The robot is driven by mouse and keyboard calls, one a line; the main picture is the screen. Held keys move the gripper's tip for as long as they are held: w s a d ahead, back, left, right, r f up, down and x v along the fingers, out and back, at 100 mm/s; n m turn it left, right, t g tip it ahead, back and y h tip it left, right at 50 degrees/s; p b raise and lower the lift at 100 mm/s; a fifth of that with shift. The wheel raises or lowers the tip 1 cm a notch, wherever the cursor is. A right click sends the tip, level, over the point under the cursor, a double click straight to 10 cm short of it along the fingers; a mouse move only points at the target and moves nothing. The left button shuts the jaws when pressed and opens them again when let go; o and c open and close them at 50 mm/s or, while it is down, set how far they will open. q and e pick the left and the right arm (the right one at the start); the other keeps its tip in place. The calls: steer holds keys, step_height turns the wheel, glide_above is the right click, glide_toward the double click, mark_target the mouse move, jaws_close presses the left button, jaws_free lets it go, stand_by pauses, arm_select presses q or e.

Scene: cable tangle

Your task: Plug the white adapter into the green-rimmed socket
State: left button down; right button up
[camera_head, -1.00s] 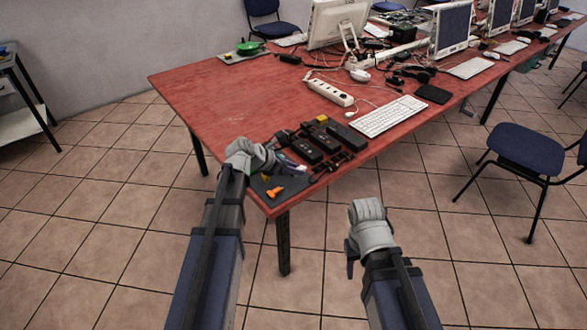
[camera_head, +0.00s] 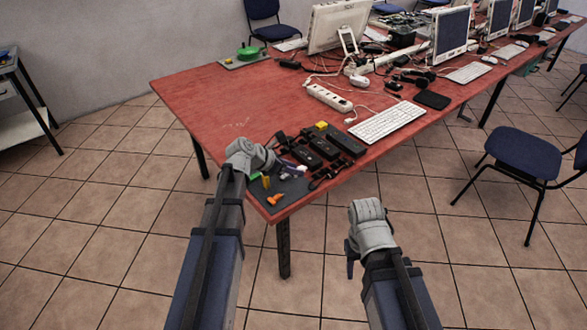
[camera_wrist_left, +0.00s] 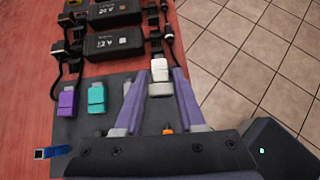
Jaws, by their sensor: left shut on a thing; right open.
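The white adapter (camera_wrist_left: 160,70) is between the purple fingertips of my left gripper (camera_wrist_left: 158,84) in the left wrist view, at the right edge of the dark mat (camera_wrist_left: 75,129). My left gripper is shut on it, low over the mat at the table's near corner. In the head view my left gripper (camera_head: 288,167) hides part of the mat. My right gripper (camera_head: 350,259) is open and empty, in front of the table. A white power strip (camera_head: 328,97) lies farther back on the table. I cannot make out a green-rimmed socket.
Purple (camera_wrist_left: 67,102) and teal (camera_wrist_left: 96,97) plugs lie on the mat left of my fingers. Black power bricks (camera_wrist_left: 113,42) and cables lie just beyond. A keyboard (camera_head: 386,120) is to their right. The table's left part (camera_head: 205,95) is clear.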

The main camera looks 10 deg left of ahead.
stand_by(0.3)
arm_select(q)
step_height(320, 180, up, 10)
steer(key=p, duration=1)
arm_select(e)
step_height(320, 180, up, 10)
arm_select(q)
steer(key=shift+r, duration=0.1)
arm_select(e)
steer(key=shift+w+r, duration=0.1)
steer(key=shift+r, duration=0.05)
